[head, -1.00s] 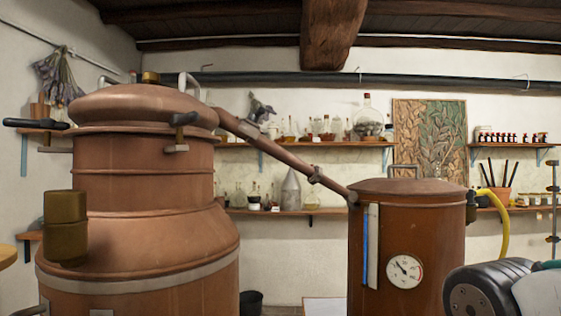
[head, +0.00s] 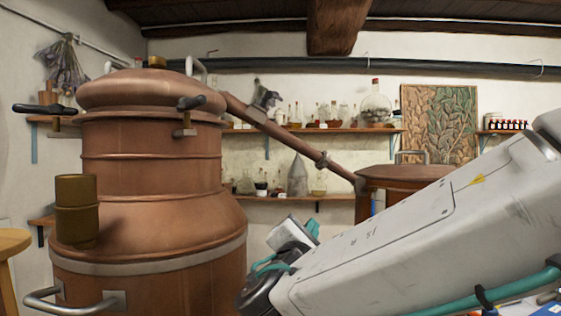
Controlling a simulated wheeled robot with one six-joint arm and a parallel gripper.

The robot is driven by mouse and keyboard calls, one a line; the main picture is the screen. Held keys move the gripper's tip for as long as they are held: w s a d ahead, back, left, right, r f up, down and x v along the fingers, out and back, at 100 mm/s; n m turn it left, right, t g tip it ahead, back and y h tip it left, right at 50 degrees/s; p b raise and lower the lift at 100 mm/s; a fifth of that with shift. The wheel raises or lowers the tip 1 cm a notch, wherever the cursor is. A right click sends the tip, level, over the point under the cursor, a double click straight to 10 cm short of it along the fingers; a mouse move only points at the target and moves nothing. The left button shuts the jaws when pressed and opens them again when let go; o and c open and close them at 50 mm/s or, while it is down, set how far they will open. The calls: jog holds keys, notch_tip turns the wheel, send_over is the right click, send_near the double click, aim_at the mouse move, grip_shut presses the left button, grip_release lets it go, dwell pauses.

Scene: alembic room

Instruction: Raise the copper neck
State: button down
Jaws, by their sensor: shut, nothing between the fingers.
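The copper neck (head: 285,135) is a slanted pipe. It runs from the domed top (head: 150,92) of the big copper still (head: 150,185) down to the right, to the brown cooling drum (head: 405,178). The pipe's lower end meets the drum's upper left edge. My pale arm crosses the lower right and hides most of the drum. Its wrist end is in front of the still's lower right side, below the neck and apart from it in the picture. I cannot make out gripper fingers.
Black-handled clamps (head: 45,109) stick out from the still's upper body. A brass cup-like vessel (head: 76,210) is at the still's left shoulder, and a metal handle (head: 75,299) juts out low. Wall shelves (head: 340,131) with glassware stand behind. A wooden stool or table edge (head: 12,243) is at far left.

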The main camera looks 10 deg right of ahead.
aim_at(304, 148)
jog(key=a+r+n+t+y, duration=0.5)
jog(key=a+r+n+y, duration=0.1)
jog(key=a+r, duration=0.1)
jog(key=s+d+r+x, duration=0.1)
jog(key=r+x, duration=0.1)
jog(key=x, duration=1.1)
jog(key=shift+d, duration=0.15)
jog(key=shift+s+r, duration=0.1)
jog(key=shift+s, duration=0.1)
